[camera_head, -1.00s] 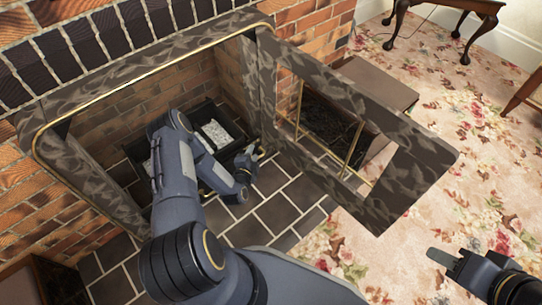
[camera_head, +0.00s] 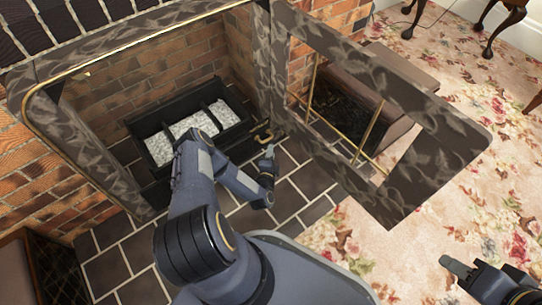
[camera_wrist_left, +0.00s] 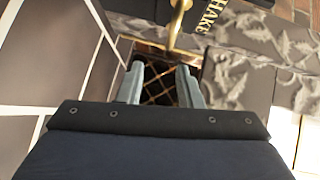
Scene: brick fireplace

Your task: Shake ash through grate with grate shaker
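The black grate (camera_head: 183,118) sits in the fireplace opening with pale grey-white ash (camera_head: 192,124) in its sections. A brass hooked grate shaker handle (camera_head: 263,137) sticks out at its right end. In the left wrist view the brass handle (camera_wrist_left: 177,25) stands just beyond the fingertips, beside a dark part with the letters "SHAKE". My left gripper (camera_head: 268,153) is close to the handle, with no contact visible. In the wrist view its two fingers (camera_wrist_left: 160,72) are apart, with nothing between them. My right gripper (camera_head: 446,264) is over the carpet, away from the grate; its opening is unclear.
A marbled, brass-trimmed frame panel (camera_head: 425,170) stands swung out right of the opening. Brick walls (camera_head: 115,92) enclose the grate. A dark-legged piece of furniture (camera_head: 500,25) stands on the floral carpet (camera_head: 455,110).

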